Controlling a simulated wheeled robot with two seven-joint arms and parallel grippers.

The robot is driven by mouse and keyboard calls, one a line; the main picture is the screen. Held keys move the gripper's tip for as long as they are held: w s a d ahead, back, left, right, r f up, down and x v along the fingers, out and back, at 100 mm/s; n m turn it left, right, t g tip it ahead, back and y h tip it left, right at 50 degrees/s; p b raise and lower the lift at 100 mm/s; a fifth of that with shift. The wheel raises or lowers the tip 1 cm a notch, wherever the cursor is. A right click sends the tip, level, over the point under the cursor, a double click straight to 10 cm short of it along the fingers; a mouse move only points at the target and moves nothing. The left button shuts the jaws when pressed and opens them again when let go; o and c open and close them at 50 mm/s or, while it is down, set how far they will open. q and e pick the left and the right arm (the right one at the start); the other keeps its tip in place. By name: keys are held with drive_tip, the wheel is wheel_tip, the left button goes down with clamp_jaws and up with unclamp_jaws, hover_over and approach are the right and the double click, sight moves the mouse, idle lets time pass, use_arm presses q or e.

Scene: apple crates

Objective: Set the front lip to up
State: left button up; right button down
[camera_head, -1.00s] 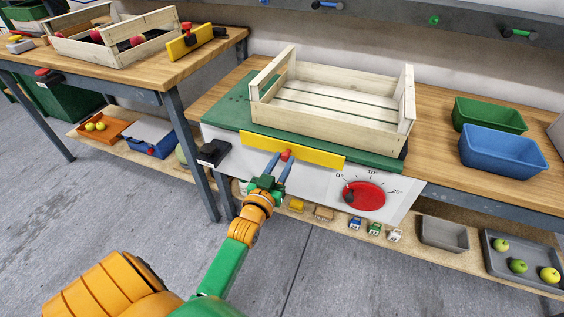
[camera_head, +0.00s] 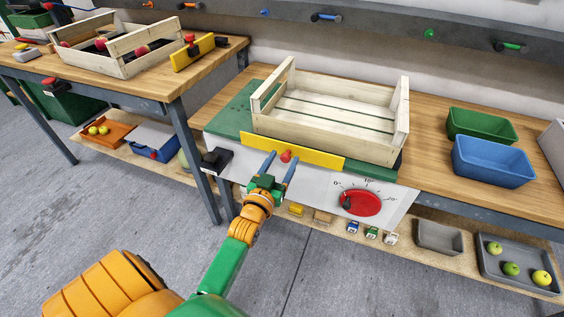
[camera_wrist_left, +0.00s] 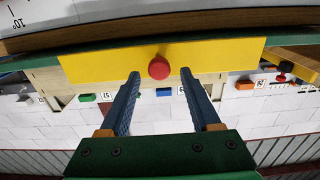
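The front lip (camera_head: 318,159) is a long yellow bar along the front edge of the green platform (camera_head: 236,112). In the head view it lies just in front of the crate's lower front. A red knob (camera_head: 286,156) sticks out from its middle. My left gripper (camera_head: 282,157) is open at the knob, one blue finger to each side. In the left wrist view, which looks upside down, the knob (camera_wrist_left: 159,67) shows between the fingertips (camera_wrist_left: 160,74), with gaps on both sides. My right gripper is not in view.
An empty wooden crate (camera_head: 330,136) sits on the platform. A red dial (camera_head: 361,202) is on the white panel below, right of my gripper. A black block (camera_head: 217,160) is at the panel's left. Green (camera_head: 482,124) and blue (camera_head: 494,161) bins stand to the right.

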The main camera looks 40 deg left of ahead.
use_arm(q)
drive_tip(key=shift+f, duration=0.1)
drive_tip(key=v, duration=0.7)
drive_tip(key=shift+p, duration=0.3)
